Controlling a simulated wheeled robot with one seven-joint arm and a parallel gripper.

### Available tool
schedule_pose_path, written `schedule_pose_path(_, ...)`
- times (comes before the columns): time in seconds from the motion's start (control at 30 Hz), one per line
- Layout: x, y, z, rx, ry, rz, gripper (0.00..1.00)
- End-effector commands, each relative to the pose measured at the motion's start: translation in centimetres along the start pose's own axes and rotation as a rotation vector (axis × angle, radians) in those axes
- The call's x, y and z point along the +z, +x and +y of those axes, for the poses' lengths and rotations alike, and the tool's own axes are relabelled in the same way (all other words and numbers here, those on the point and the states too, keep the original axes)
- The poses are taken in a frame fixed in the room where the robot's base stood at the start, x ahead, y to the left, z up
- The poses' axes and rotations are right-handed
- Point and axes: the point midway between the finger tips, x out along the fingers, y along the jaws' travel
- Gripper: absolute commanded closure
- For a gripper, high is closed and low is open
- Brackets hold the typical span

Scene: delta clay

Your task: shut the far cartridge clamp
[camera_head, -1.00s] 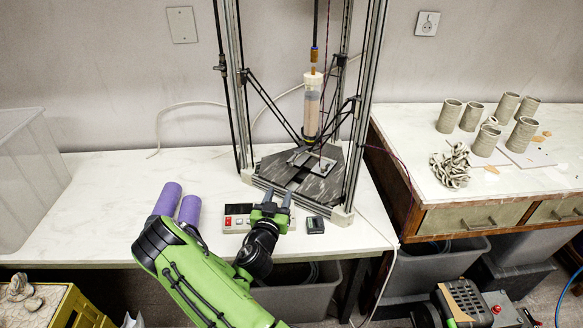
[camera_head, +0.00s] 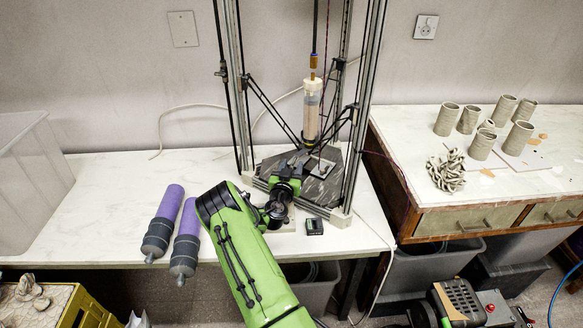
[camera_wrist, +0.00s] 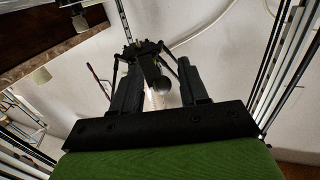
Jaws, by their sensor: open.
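A pale clay cartridge (camera_head: 312,110) hangs upright inside the delta printer frame (camera_head: 228,85), with a brass-coloured fitting above it. Its lower end meets a dark hub (camera_head: 309,140) held by thin black rods. I cannot make out a separate clamp or whether it is open or shut. My gripper (camera_head: 292,165) reaches over the front of the printer's dark base, below and in front of the cartridge. In the wrist view my gripper (camera_wrist: 158,80) is open, its dark fingers apart. A dark hub (camera_wrist: 142,50) and a round dark knob (camera_wrist: 162,85) show between them; contact cannot be told.
Two purple cartridges with grey ends (camera_head: 160,225) lie on the bench left of my arm. A small black device (camera_head: 314,226) lies at the printer's front. Clay cups (camera_head: 482,144) stand on the right-hand table. Printer posts flank my gripper.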

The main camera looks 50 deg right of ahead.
Motion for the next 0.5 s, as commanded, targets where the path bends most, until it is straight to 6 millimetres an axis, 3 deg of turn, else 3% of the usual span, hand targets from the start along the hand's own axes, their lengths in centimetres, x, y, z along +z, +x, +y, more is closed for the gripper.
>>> schedule_pose_path(0.03,0.00,-0.02,-0.02,0.000,0.000,0.000,0.61)
schedule_pose_path(0.3,-0.01,-0.04,-0.02,0.000,0.000,0.000,1.00)
schedule_pose_path(0.5,-0.02,-0.05,0.00,0.000,-0.001,0.000,1.00)
